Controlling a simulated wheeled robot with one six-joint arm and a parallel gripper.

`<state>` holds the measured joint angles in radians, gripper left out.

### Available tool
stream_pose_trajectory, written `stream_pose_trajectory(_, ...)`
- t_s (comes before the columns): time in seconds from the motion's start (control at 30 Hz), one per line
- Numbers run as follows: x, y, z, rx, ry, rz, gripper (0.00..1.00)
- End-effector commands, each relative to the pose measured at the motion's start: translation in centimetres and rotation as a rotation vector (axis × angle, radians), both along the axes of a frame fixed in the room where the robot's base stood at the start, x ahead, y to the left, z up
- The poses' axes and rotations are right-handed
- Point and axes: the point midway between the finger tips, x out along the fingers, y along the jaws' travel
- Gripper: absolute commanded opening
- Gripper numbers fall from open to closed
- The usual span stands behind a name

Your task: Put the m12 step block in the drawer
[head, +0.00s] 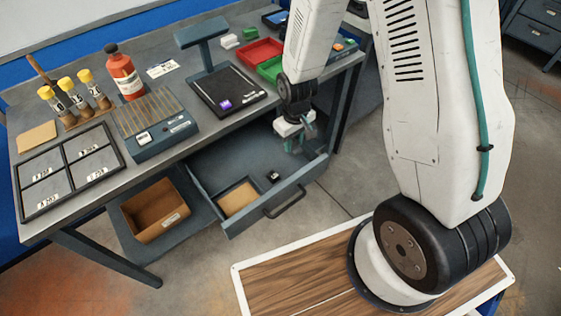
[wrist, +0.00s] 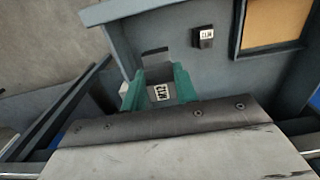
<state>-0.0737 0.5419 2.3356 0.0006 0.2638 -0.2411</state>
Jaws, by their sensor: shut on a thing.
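My gripper (head: 298,140) hangs over the right end of the open drawer (head: 252,212), below the bench top. In the wrist view its green fingers (wrist: 160,90) are shut on the M12 step block (wrist: 160,92), a grey block with a white M12 label. The block is between the fingers, above the drawer; whether it touches the drawer floor I cannot tell. In the head view the block is too small and hidden to make out. The drawer is pulled out, with its handle (head: 286,203) toward the front.
The drawer holds a small dark labelled block (head: 273,176) and a tan pad (head: 238,199). An open brown box (head: 157,211) stands left of the drawer. The bench (head: 75,215) above carries a scale (head: 229,91), a red bottle (head: 124,73), vials and a divided tray (head: 69,170).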

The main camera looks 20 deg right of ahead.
Motion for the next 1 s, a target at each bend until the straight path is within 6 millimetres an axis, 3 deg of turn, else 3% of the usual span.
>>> stream_pose_trajectory(0.1, -0.1, 0.0, -2.3, -0.001, 0.005, 0.0, 0.0)
stream_pose_trajectory(0.6, 0.0, 0.1, -8.0, 0.0, 0.003, 0.0, 0.0)
stream_pose_trajectory(1.0, 0.1, 0.1, -8.5, 0.0, 0.001, 0.0, 0.0)
